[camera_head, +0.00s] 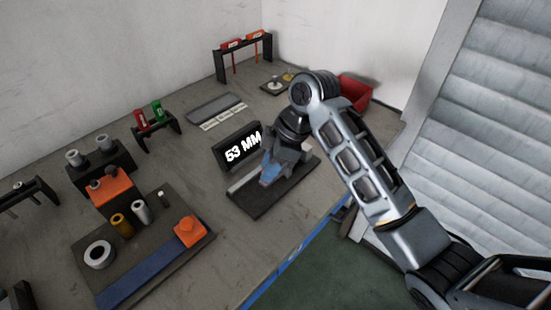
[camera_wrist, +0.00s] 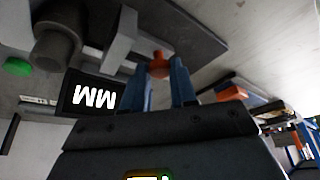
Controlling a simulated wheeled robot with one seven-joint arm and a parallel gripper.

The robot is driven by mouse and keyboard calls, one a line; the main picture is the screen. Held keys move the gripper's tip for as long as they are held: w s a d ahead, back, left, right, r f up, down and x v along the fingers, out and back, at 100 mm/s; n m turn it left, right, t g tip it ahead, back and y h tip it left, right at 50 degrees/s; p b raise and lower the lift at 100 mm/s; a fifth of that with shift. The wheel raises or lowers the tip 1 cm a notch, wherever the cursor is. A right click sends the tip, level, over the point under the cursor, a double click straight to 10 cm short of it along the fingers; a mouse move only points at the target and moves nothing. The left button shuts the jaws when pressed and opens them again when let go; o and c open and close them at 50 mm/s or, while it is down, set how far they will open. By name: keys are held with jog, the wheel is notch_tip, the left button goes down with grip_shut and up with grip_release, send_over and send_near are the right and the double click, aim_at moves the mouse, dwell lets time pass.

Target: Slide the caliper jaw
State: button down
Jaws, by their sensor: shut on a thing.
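The caliper (camera_head: 245,180) lies on a dark base plate (camera_head: 262,207) near the middle of the bench. Its display (camera_head: 242,148) behind reads 53 MM; part of the display, upside down, shows in the wrist view (camera_wrist: 93,95). My gripper (camera_head: 269,177) is down at the caliper, over the base plate. In the wrist view its blue fingers are shut on the caliper jaw, by an orange-red knob (camera_wrist: 160,64). The rest of the jaw is mostly hidden by the gripper in the head view.
To the left stand a board with an orange block (camera_head: 190,231), a white ring (camera_head: 99,255) and small cylinders. A grey slab and a ruler-like strip (camera_head: 224,118) lie behind the display. A red bin (camera_head: 355,93) stands at the back right. The bench's blue front edge (camera_head: 293,258) is close.

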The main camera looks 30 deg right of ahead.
jog(key=shift+s+a, duration=0.15)
jog(key=shift+a, duration=0.45)
jog(key=c, duration=0.9)
grip_release()
jog(key=v, duration=0.7)
jog(key=shift+d+r, duration=0.15)
jog(key=shift+r, duration=0.2)
jog(key=shift+s, duration=0.2)
